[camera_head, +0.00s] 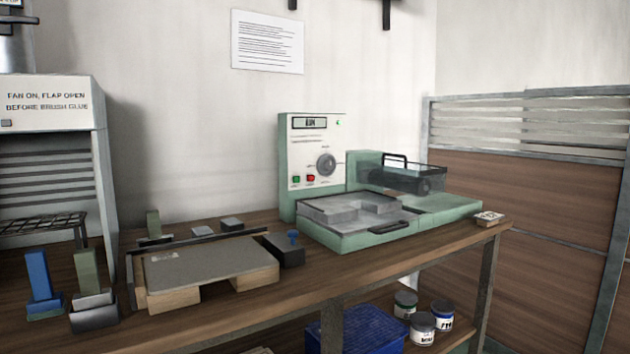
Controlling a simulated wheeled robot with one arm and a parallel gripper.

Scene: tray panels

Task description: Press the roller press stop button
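The roller press (352,240) is a pale green machine on the right part of the wooden bench. Its upright control panel (316,150) faces me, with a small display that seems to read "RUN" and a lit green spot at its upper right. A round dial (326,164) sits low on the panel. Neither is labelled legibly at this size. My gripper is not in view.
A clear-covered roller (415,178) and a front bed with a black handle (393,227) belong to the press. A wooden jig (205,270), a dark block with a blue knob (288,248) and upright blocks stand left. A panelled partition (530,190) closes the right.

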